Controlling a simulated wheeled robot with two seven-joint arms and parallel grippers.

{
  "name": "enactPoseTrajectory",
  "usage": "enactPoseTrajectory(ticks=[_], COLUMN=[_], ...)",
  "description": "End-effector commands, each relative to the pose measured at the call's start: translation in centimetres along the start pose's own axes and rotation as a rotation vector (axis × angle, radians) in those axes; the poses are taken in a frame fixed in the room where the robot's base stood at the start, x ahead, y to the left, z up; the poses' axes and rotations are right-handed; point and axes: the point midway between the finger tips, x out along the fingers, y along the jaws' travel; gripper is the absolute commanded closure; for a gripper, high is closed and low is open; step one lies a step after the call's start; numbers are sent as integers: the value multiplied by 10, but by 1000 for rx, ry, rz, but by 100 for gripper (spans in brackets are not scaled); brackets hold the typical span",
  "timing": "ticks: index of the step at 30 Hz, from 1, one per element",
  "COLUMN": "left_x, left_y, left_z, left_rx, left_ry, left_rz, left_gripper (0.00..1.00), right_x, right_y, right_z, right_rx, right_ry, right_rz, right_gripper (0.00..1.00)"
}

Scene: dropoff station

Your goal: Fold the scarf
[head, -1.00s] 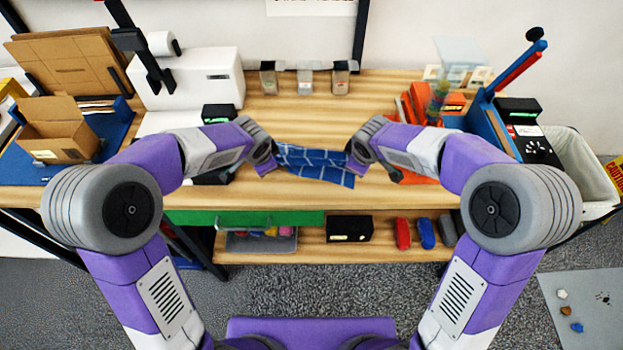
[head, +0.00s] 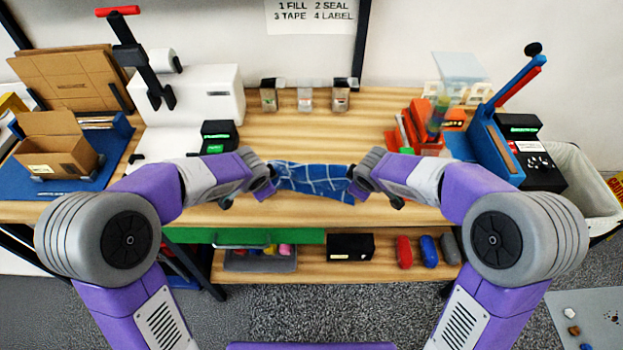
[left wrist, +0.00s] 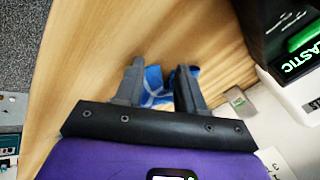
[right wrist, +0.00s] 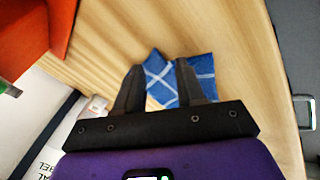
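The scarf (head: 312,178) is blue with a white check. It lies between my two grippers near the table's front edge, somewhat rumpled. My left gripper (head: 270,178) is at its left end and my right gripper (head: 354,180) at its right end. In the left wrist view, part of the scarf (left wrist: 153,82) shows between and beyond the parted fingers (left wrist: 160,68). In the right wrist view, the scarf (right wrist: 160,72) spreads between and past the parted fingertips (right wrist: 158,70). Both grippers look open. The scarf's ends are partly hidden by the grippers in the head view.
The wooden table (head: 290,125) is clear behind the scarf. Small containers (head: 305,98) line the back. A cardboard box (head: 55,150) is at far left.

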Motion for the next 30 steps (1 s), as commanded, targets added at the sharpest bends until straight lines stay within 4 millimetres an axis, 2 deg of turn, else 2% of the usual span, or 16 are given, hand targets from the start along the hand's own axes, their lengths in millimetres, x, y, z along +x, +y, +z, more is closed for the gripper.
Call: enactPoseTrajectory(ticks=[1,5,11,24,30], left_x=[2,-1,-31,-98,-107], left_y=[6,6,2,10,12], left_z=[-1,-2,-4,2,4], left_rx=[4,4,2,3,4], left_ry=[-1,1,5,5,2], left_rz=[10,11,8,6,8], left_gripper=[53,53,53,53,53], right_x=[2,-1,-31,-98,-107], right_y=[-6,-6,-2,-10,-12], right_z=[-1,-2,-4,2,3], right_rx=[-4,-4,-3,-3,-4], right_ry=[-1,1,4,5,2], right_rz=[-10,-12,-8,-6,-8], right_gripper=[53,53,53,53,53])
